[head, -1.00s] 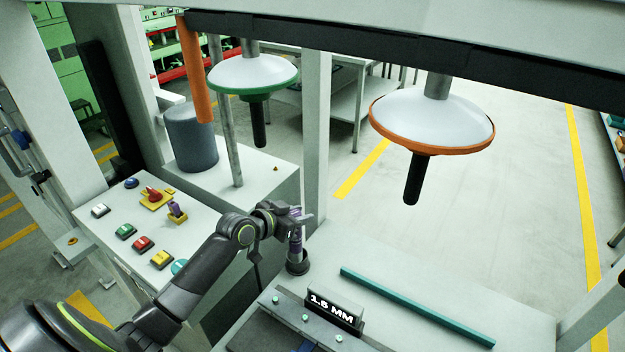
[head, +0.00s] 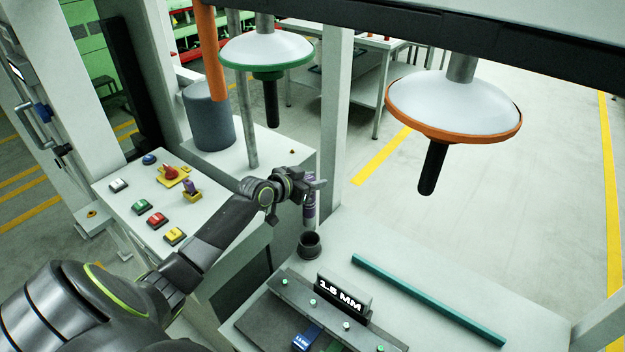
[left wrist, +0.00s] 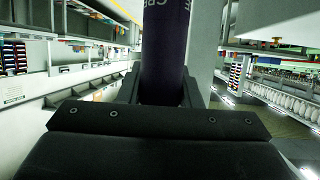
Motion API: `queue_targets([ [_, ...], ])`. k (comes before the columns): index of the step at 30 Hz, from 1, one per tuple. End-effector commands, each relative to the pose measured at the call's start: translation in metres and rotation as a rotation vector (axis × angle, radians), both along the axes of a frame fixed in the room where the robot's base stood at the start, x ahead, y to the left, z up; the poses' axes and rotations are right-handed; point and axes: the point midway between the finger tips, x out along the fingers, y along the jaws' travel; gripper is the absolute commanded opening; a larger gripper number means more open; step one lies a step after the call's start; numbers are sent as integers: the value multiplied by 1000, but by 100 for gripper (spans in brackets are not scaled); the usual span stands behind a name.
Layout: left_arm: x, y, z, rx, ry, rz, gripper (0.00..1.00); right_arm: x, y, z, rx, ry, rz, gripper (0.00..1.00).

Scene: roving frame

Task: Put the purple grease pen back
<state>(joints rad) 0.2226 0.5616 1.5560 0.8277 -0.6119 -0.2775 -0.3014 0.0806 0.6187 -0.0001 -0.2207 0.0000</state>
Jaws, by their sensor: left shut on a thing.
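The purple grease pen (head: 310,207) is upright in my left gripper (head: 312,188). The gripper is shut on it. In the left wrist view the pen (left wrist: 164,50) stands between the two fingers (left wrist: 160,88), with part of its lettering showing. A dark round cup (head: 309,244) stands on the pale bench top, just below the pen in the head view. The cup's mouth is visible and looks empty. The pen's lower end appears above the cup's rim; the exact gap is hard to tell. My right gripper is not in view.
A "1.5 MM" sign (head: 343,295) and a teal strip (head: 427,297) are on the bench near the cup. A button panel (head: 137,199) lies left of my arm. Hanging lamps, one green-rimmed (head: 266,48) and one orange-rimmed (head: 454,105), are above. A white post (head: 332,110) rises behind the pen.

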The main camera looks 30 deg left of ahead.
Motion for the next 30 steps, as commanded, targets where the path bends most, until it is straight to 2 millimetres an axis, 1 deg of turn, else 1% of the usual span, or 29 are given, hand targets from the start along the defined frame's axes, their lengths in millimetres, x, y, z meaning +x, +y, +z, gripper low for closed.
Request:
queue_targets([
  [1, 0, 0, -8, 0, -1, 0, 0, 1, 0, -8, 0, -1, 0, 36],
  [3, 0, 0, -15, 0, -1, 0, 0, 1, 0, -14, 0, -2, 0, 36],
  [30, 0, 0, -105, 0, -1, 0, 0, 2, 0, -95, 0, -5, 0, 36],
])
